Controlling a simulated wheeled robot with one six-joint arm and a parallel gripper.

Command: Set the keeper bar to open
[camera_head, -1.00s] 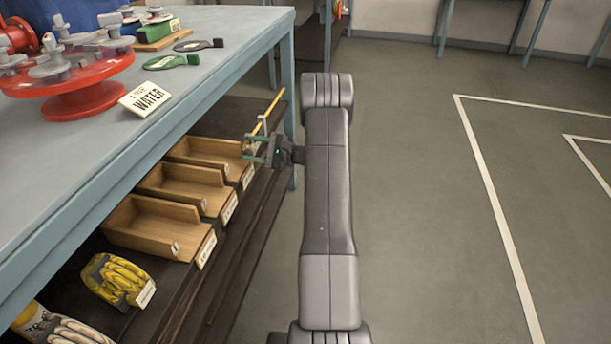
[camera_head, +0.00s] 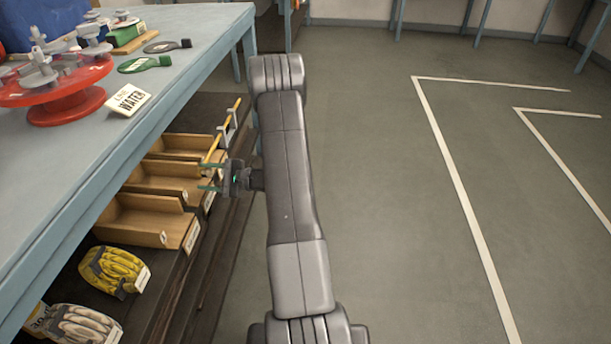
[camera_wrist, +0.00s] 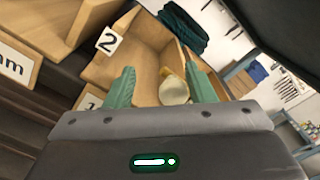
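A thin yellow bar with a grey bracket, which looks like the keeper bar (camera_head: 235,107), runs along the front of the far wooden bins on the lower shelf. My gripper (camera_head: 208,178) is beside the bins, close to the bar's near end. In the wrist view, my gripper (camera_wrist: 162,75) has its two green fingers spread apart. A round, cream-yellow end (camera_wrist: 173,91), probably of the bar, shows between them, nearer the right finger. I cannot tell whether it touches that finger. No label for the bar's position is readable.
Wooden bins (camera_head: 133,231) with number tags line the shelf under the blue-grey table (camera_head: 190,62). Yellow gloves (camera_head: 113,268) lie nearer. A red flanged fitting (camera_head: 62,103) and a WATER sign (camera_head: 128,100) stand on the table. The floor (camera_head: 380,190) at right is clear.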

